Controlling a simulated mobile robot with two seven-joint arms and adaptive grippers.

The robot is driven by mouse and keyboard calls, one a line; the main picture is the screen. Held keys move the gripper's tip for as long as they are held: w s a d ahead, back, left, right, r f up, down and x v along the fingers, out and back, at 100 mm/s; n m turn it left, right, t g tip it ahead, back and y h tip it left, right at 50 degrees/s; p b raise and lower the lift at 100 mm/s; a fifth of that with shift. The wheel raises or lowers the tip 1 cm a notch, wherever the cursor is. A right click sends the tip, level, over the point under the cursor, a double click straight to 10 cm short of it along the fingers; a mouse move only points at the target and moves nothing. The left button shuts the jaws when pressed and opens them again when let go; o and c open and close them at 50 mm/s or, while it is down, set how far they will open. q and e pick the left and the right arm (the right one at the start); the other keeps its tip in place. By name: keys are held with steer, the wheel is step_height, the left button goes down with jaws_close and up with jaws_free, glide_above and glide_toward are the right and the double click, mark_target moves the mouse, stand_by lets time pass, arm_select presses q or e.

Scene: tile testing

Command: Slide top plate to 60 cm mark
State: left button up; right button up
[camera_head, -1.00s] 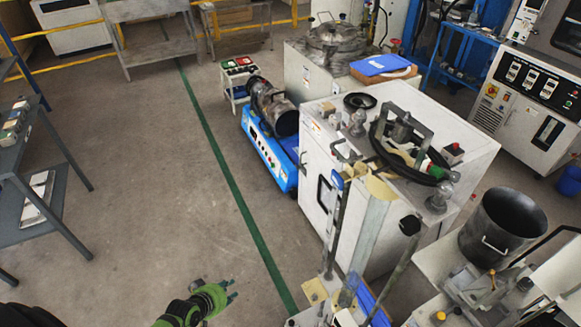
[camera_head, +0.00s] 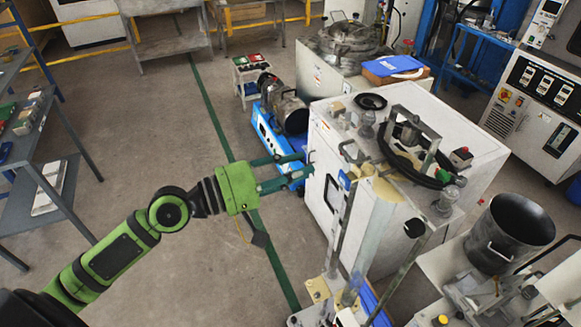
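A tall test stand rises at the lower middle, with a pale upright column (camera_head: 372,235), a tan cap-like piece (camera_head: 383,190) at its top and a yellowish base plate (camera_head: 318,290) below. A small blue and white part (camera_head: 345,181) sits high beside a thin rod to the left of the column. I cannot tell which part is the top plate, and no scale marks are readable. My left gripper (camera_head: 308,165) is open and empty, its two green fingers pointing right. In the picture it is just left of the blue and white part, apart from it. My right gripper is not in view.
A white cabinet (camera_head: 450,140) with equipment on top stands behind the stand. A blue machine (camera_head: 268,132) is left of the cabinet. A dark pot (camera_head: 510,238) stands at right. A grey shelf table (camera_head: 18,205) is at far left. The middle floor is open.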

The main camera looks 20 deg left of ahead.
mark_target(345, 153)
arm_select(q)
steer(key=p+x, duration=0.4)
steer(key=x, duration=0.5)
steer(key=shift+w+d, duration=0.45)
jaws_close()
steer(key=shift+f, duration=0.1)
